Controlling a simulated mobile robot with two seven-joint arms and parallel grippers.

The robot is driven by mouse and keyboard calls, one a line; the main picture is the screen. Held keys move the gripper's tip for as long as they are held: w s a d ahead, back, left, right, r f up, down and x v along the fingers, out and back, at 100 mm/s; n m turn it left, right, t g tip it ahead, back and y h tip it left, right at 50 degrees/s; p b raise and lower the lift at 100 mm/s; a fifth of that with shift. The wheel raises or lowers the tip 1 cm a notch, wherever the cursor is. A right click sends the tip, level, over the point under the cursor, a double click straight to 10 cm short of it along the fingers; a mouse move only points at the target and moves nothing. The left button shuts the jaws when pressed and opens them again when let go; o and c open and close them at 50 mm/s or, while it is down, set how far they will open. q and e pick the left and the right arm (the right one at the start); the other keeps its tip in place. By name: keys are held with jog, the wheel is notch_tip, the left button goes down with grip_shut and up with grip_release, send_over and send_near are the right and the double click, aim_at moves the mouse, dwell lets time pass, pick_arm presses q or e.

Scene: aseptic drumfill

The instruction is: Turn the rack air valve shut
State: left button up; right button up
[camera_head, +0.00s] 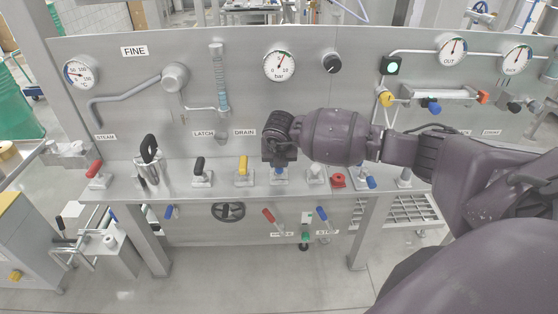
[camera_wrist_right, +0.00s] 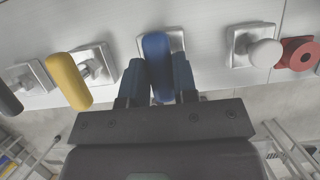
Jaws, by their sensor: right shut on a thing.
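My right gripper (camera_head: 280,160) reaches down over the row of valves on the rack's ledge. In the right wrist view its two fingers (camera_wrist_right: 157,82) stand on either side of a blue valve handle (camera_wrist_right: 157,55), and it is shut on this handle. The handle points towards the gripper, away from its square metal base plate. In the head view the gripper hides most of this valve, and only a bit of blue (camera_head: 279,171) shows below it. No label for this valve can be read. My left gripper is not in view.
Beside the held valve stand a yellow-handled valve (camera_head: 243,168) to the left and a pale round knob (camera_head: 315,172) and a red knob (camera_head: 338,180) to the right. A black-handled valve (camera_head: 200,170) is further left. The panel with gauges (camera_head: 279,65) rises behind.

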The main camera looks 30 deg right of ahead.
dwell(0.3)
jog(key=o, duration=0.9)
jog(key=shift+r, duration=0.1)
jog(key=v, duration=1)
jog(key=shift+s+a+r, duration=0.1)
jog(key=shift+s+r, duration=0.05)
jog(key=shift+r, duration=0.2)
